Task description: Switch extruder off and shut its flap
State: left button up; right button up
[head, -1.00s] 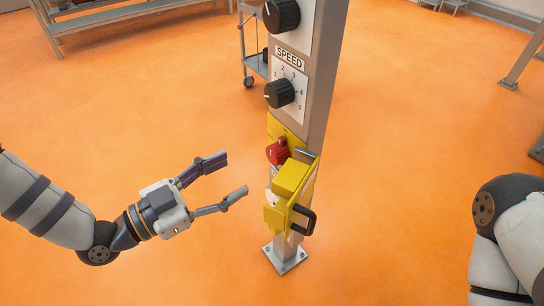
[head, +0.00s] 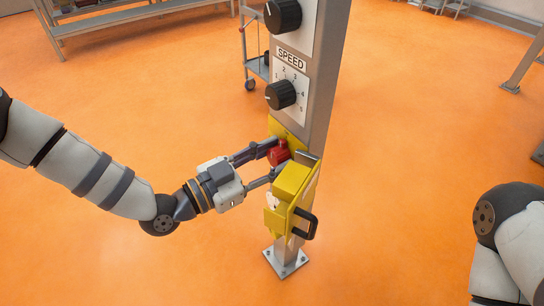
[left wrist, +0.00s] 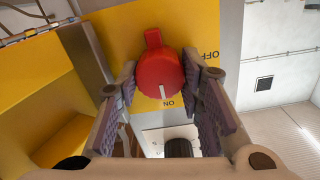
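The red rotary switch (head: 279,155) sits on a yellow plate on the grey post. In the left wrist view the red switch (left wrist: 160,73) has its white mark toward the ON label (left wrist: 167,104); the OFF label (left wrist: 209,55) is to its right. My left gripper (head: 270,161) is at the switch with its fingers apart, one on each side of the knob. Whether they touch it I cannot tell. The yellow flap (head: 291,180) with a black handle (head: 305,223) stands open below and right of the switch. My right gripper is out of view.
A SPEED dial (head: 280,95) and another black knob (head: 282,15) are above the switch on the post (head: 322,90). A cart (head: 256,65) stands behind. The orange floor around the post is mostly clear.

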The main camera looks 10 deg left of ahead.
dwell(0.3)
pick_arm(q)
jog(key=n, duration=0.8)
jog(key=shift+a+f+n+b, duration=0.1)
jog(key=shift+n+b, duration=0.2)
jog(key=shift+b, duration=0.05)
jog(key=n, duration=0.4)
jog(key=shift+w+n+b, duration=0.1)
jog(key=shift+n+b, duration=0.2)
jog(key=shift+b, duration=0.05)
jog(key=n, duration=0.4)
jog(key=shift+n+b, duration=0.3)
jog(key=shift+b, duration=0.1)
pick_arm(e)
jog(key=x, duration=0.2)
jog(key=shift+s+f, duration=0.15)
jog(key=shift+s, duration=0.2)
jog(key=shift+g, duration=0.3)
pick_arm(q)
jog(key=o, duration=1.2)
jog(key=shift+c, duration=0.2)
